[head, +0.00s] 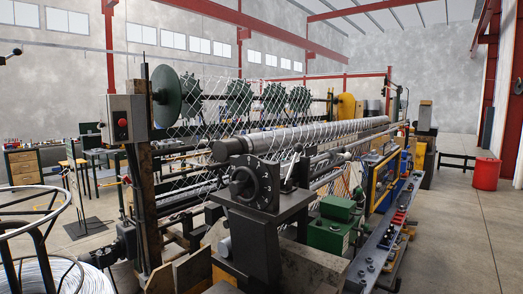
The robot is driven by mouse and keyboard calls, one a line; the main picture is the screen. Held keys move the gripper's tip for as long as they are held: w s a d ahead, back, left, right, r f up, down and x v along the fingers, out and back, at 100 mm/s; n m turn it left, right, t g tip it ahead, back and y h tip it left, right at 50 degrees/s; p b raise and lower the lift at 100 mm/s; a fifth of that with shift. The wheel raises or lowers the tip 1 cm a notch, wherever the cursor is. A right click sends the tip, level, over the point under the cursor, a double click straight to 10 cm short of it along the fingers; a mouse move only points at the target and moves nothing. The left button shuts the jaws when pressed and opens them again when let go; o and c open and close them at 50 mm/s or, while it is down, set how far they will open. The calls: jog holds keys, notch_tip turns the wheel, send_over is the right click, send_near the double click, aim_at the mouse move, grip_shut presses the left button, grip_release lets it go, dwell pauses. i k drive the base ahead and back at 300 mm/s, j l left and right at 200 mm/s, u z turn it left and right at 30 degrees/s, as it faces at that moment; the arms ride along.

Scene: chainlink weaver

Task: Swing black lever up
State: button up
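The chain-link weaving machine (262,210) fills the middle of the head view. A black dial with white marks (252,182) faces me on its near end. A short, thin lever (291,168) stands tilted just right of the dial; it is small and its colour is hard to make out. A dark rod with a round black knob (15,52) enters at the upper left edge; what it belongs to is out of frame. I cannot tell which of these is the black lever. My gripper is not in view.
A grey box with a red button (123,122) is on the left post. A wire coil stand (40,225) is at the near left. A green motor housing (333,228) and a grey rail (385,240) are at the right. A red bin (486,174) stands farther right; floor there is clear.

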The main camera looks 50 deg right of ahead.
aim_at(299, 148)
jog(key=l+u, duration=0.1)
jog(key=l, duration=1.9)
